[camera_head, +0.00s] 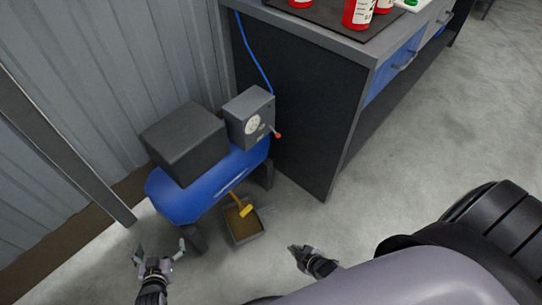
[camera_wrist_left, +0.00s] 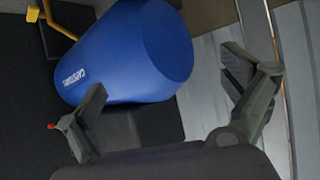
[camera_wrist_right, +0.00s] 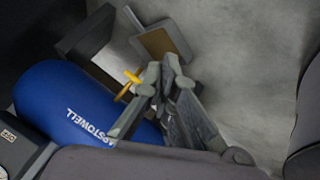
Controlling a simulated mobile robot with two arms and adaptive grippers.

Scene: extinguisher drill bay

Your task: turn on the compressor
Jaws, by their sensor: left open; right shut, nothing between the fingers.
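The compressor has a blue tank (camera_head: 205,192), a black block (camera_head: 186,143) on top and a grey control box (camera_head: 249,117) with a round dial. A lever with a red tip (camera_head: 277,135) sticks out from the box's right side. A yellow handle (camera_head: 245,210) hangs under the tank. The tank fills much of the left wrist view (camera_wrist_left: 130,55) and lies at left in the right wrist view (camera_wrist_right: 75,105). My left gripper (camera_head: 160,252) is open and empty, in front of the tank's left end. My right gripper (camera_head: 297,252) is shut and empty, right of the tray.
A tray (camera_head: 258,236) with a brown inside sits on the floor below the yellow handle. A dark workbench (camera_head: 300,105) stands right of the compressor, with red bottles (camera_head: 360,12) on top. A blue hose (camera_head: 255,52) runs up beside it. Corrugated wall is behind; floor at right is clear.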

